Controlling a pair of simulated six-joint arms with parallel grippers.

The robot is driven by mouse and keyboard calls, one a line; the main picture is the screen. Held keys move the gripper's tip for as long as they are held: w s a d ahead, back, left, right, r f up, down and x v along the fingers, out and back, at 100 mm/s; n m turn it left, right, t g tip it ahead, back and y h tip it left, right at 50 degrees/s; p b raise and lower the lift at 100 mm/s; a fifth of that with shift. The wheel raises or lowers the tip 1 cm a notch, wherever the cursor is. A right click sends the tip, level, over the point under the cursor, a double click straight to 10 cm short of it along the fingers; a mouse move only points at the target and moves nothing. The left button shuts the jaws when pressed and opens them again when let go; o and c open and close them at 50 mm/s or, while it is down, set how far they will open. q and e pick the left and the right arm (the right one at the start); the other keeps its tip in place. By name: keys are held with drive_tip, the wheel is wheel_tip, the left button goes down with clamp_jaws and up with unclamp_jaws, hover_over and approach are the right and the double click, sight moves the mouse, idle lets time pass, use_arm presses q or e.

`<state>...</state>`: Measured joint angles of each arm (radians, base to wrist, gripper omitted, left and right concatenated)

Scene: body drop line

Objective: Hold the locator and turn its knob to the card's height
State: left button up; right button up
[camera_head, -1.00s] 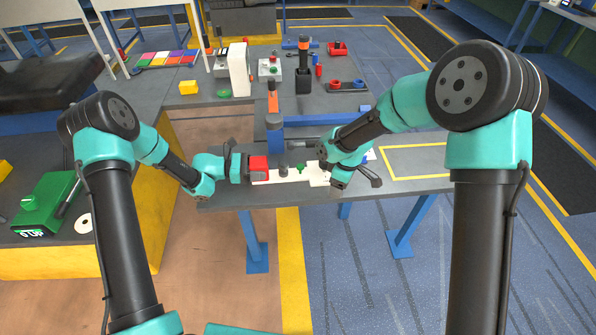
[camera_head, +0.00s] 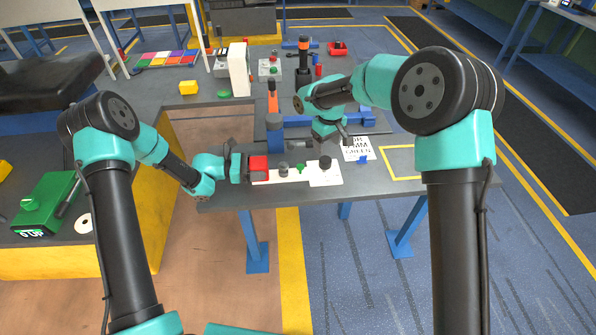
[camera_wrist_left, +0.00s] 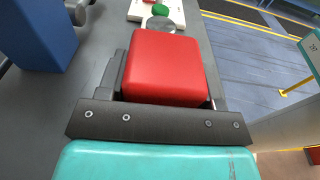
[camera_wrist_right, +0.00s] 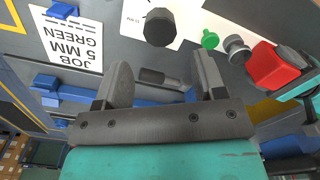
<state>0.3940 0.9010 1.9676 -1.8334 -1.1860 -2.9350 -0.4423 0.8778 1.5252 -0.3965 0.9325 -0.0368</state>
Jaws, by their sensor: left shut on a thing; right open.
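The locator is a white plate (camera_head: 325,172) lying on the grey bench, with a red block (camera_head: 258,168) at its left end. A grey round piece (camera_head: 284,169), a small green piece (camera_wrist_right: 209,39) and a black knob (camera_wrist_right: 160,27) stand along it. My left gripper (camera_wrist_left: 165,65) is shut on the red block. My right gripper (camera_wrist_right: 165,80) is open and empty, behind the black knob and apart from it. The white card (camera_wrist_right: 68,45) reads "JOB 5 MM GREEN" and lies to the right of the locator.
A dark cylinder (camera_wrist_right: 158,77) lies behind the plate, seen between my right fingers. A blue post (camera_head: 275,140) stands behind the locator. A small blue piece (camera_head: 362,160) is at the card's front edge. The yellow-outlined area (camera_head: 410,162) at right is clear.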

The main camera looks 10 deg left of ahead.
sight(326, 160)
use_arm(q)
drive_tip(key=shift+s+f, duration=0.1)
drive_tip(key=shift+f, duration=0.15)
use_arm(e)
drive_tip(key=shift+f, duration=4.45)
